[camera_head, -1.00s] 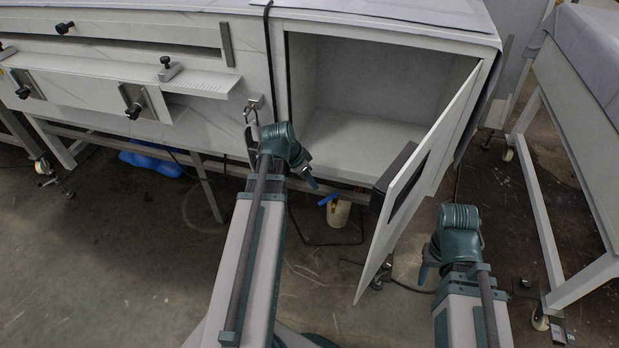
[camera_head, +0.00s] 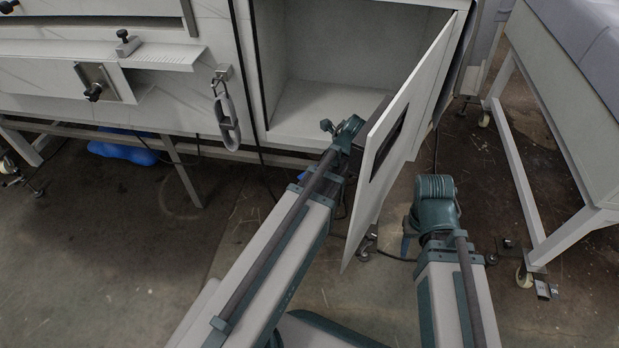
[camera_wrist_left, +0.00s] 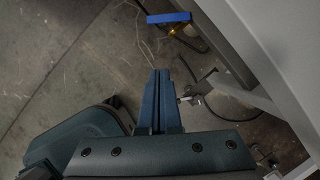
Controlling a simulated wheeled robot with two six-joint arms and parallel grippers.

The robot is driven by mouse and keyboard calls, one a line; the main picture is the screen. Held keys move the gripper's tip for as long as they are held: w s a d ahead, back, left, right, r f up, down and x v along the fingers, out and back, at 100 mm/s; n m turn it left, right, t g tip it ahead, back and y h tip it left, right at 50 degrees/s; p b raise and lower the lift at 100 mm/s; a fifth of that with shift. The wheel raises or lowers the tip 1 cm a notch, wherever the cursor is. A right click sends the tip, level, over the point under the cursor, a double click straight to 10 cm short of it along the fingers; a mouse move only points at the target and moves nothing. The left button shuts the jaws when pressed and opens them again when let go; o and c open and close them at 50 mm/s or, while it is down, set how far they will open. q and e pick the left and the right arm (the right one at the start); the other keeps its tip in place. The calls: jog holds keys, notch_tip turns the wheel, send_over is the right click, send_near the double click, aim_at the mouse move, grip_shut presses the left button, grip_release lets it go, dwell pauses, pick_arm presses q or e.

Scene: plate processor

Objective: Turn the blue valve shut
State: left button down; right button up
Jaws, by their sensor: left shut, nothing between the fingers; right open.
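The blue valve handle (camera_wrist_left: 169,17) shows near the top of the left wrist view as a flat bar, with a brass fitting (camera_wrist_left: 173,31) just below it. My left gripper (camera_wrist_left: 159,74) is shut and empty, pointing toward the handle with a visible gap between them.
The open cabinet door (camera_head: 413,125) stands close on the right of my left wrist. The cabinet's lower frame (camera_wrist_left: 235,88) runs along the right of the left wrist view. A cable lies on the floor beneath. A grey loop handle (camera_head: 228,115) hangs left of the opening.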

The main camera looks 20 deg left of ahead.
pick_arm(q)
jog(key=w+a+f+b, duration=0.3)
jog(key=a+f+b, duration=0.4)
jog(key=f+b, duration=0.2)
jog(key=shift+f, duration=0.15)
pick_arm(e)
notch_tip(320, 180, down, 9)
